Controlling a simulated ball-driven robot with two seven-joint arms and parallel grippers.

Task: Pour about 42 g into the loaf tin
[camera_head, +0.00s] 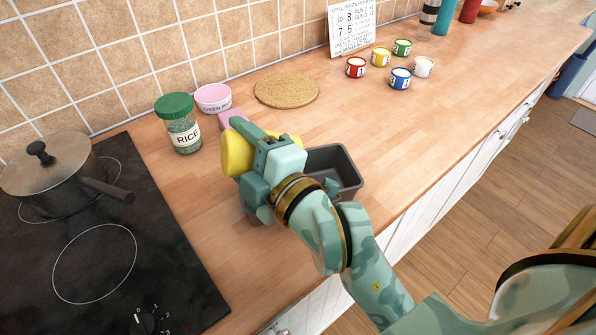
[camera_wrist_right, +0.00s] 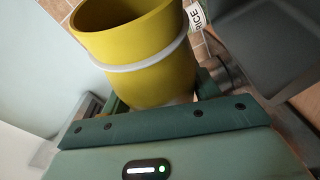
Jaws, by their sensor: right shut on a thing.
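My right gripper (camera_head: 262,158) is shut on a yellow cup (camera_head: 238,154) beside and above the loaf tin. In the right wrist view the yellow cup (camera_wrist_right: 148,55) has a pale band around it and stands between the fingers (camera_wrist_right: 155,102); its contents cannot be seen. The dark grey loaf tin (camera_head: 349,172) sits on the wooden counter, partly hidden behind my right gripper and wrist. A grey wall of it also shows at the upper right of the right wrist view (camera_wrist_right: 270,40). My left gripper is not in view.
A green-lidded rice jar (camera_head: 181,128), a pink bowl (camera_head: 213,98) and a round cork mat (camera_head: 287,89) stand behind. A pink item (camera_head: 228,117) shows just beyond the gripper. A hob (camera_head: 105,235) with a lidded pot (camera_head: 48,180) is left. Several small paint tins (camera_head: 400,78) stand farther back.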

